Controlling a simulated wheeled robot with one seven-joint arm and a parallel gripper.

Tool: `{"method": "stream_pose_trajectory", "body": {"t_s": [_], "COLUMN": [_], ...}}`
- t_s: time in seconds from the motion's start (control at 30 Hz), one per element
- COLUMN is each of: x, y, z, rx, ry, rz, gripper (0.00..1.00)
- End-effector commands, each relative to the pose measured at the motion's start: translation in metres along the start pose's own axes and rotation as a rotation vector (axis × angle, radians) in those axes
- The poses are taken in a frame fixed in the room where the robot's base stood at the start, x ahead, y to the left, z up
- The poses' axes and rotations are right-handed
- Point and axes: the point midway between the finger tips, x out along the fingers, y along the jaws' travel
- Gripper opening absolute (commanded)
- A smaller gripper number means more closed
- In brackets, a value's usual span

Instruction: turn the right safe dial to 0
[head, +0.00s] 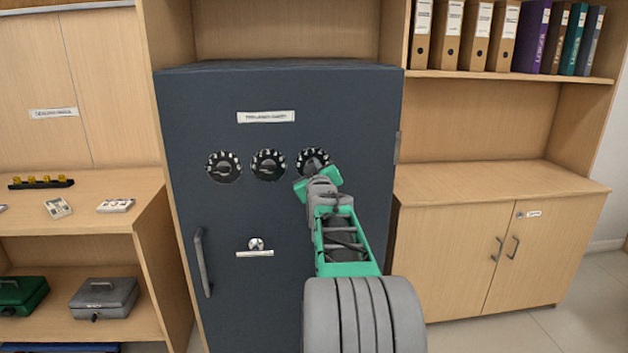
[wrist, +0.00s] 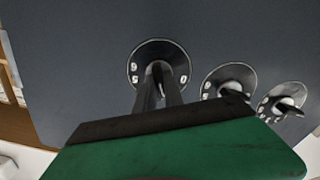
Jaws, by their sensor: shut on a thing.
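The right safe dial (head: 311,154) is a round black dial with white marks, at the right end of a row of three on the dark grey safe door (head: 215,260). My gripper (head: 315,174) reaches it from the front and covers its lower part. In the wrist view, my gripper (wrist: 159,80) has its two dark fingers shut on the knob of the right dial (wrist: 160,47). A 0 shows on the right of that dial and other digits on its left. The rest of its scale and its pointer are hidden by the fingers.
The middle dial (head: 268,165) and left dial (head: 223,167) sit close beside it. A door handle (head: 202,262) and a small knob (head: 256,244) are lower on the safe. Shelves with cash boxes (head: 104,298) stand left, a wooden cabinet (head: 470,250) right.

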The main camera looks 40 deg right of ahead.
Motion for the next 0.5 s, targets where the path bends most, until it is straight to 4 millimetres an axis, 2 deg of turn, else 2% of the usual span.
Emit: {"method": "stream_pose_trajectory", "body": {"t_s": [0.03, 0.5], "x": [0.0001, 0.0002], "y": [-0.0034, -0.0049], "z": [0.0046, 0.0042], "rx": [-0.041, -0.487], "ry": [0.001, 0.001], "rz": [-0.001, 0.000], "gripper": [0.00, 0.00]}}
